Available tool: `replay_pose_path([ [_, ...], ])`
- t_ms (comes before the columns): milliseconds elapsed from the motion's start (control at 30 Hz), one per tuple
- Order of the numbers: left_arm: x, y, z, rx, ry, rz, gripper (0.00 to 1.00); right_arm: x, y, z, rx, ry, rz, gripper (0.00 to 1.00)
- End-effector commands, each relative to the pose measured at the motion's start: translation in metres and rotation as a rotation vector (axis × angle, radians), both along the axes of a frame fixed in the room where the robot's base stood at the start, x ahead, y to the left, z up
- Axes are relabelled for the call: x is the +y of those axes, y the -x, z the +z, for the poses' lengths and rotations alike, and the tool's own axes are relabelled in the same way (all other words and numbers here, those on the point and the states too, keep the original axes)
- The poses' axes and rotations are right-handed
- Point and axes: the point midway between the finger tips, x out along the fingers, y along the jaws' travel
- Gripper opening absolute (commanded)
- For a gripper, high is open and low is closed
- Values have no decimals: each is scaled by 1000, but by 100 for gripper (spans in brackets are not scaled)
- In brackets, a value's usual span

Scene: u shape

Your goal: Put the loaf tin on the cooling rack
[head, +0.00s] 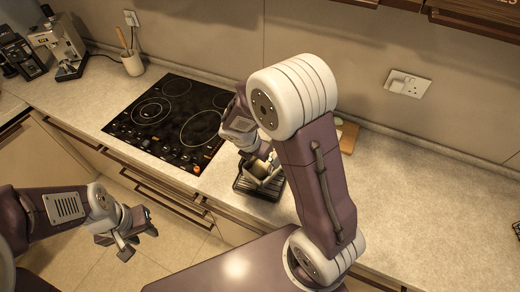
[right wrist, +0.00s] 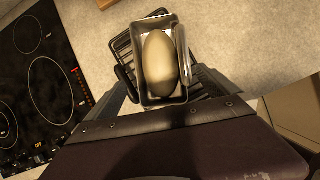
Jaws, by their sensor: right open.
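The loaf tin (right wrist: 182,100) is a small metal tin with a pale oval loaf (right wrist: 160,65) in it. It sits over the black wire cooling rack (right wrist: 123,46), turned at an angle to it, and appears to rest on it. In the head view the tin (head: 258,169) and rack (head: 244,188) are partly hidden by my right arm. My right gripper (right wrist: 162,88) is open, one finger on each side of the tin. My left gripper (head: 136,236) is open and empty, in front of the counter at the lower left.
A black hob (head: 168,118) lies left of the rack. A wooden board (head: 348,138) is behind my right arm. A utensil pot (head: 132,64) and coffee machine (head: 62,45) stand at the far left. The counter to the right (head: 430,205) is largely clear.

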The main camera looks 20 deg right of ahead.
Motion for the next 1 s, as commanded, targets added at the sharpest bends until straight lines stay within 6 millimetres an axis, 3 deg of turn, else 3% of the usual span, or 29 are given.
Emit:
replay_pose_path([
  [100, 0, 0, 3, 0, 0, 0, 36, 5, 3, 13, -1, 0, 0, 100],
  [267, 0, 0, 3, 0, 0, 0, 36, 6, 5, 15, 0, -2, -5, 100],
  [333, 0, 0, 3, 0, 0, 0, 36, 6, 11, 15, -15, -33, -81, 100],
  [433, 0, 0, 3, 0, 0, 0, 36, 6, 39, 15, -82, -164, -431, 100],
  [600, 0, 0, 3, 0, 0, 0, 36, 18, 94, 16, -217, -420, -1303, 100],
  [700, 0, 0, 3, 0, 0, 0, 36, 26, 113, 17, -267, -509, -1708, 100],
  [833, 0, 0, 3, 0, 0, 0, 36, 31, 123, 18, -297, -558, -1993, 100],
  [1000, 0, 0, 3, 0, 0, 0, 36, 33, 125, 18, -301, -564, -2044, 100],
])
